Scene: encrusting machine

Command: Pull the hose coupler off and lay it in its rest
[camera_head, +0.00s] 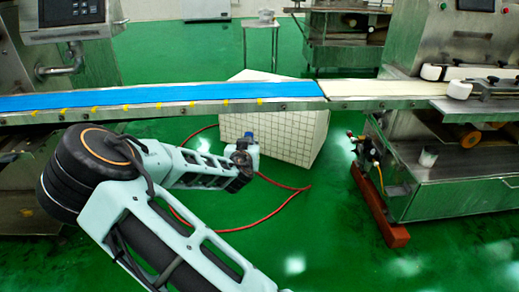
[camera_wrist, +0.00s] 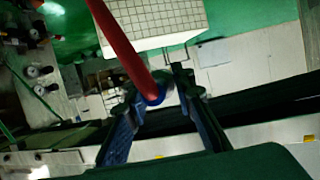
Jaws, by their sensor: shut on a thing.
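The red hose (camera_wrist: 122,42) comes down from the top of the wrist view to between my fingers. Its end there has a blue collar (camera_wrist: 155,98), which I take for the hose coupler. My gripper (camera_wrist: 158,88) is shut on it, with one dark finger on each side. In the head view my gripper (camera_head: 243,160) is in front of the white tiled block and below the conveyor. The red hose (camera_head: 288,187) loops over the green floor there. The coupler's far end is hidden, so I cannot tell whether it is joined to anything. I cannot make out the rest.
A conveyor with a blue belt (camera_head: 170,98) crosses above my gripper. The white tiled block (camera_head: 290,130) stands close behind it. At the right, a steel machine (camera_head: 460,198) carries small fittings (camera_head: 368,150) on its near left side. Green floor lies open between.

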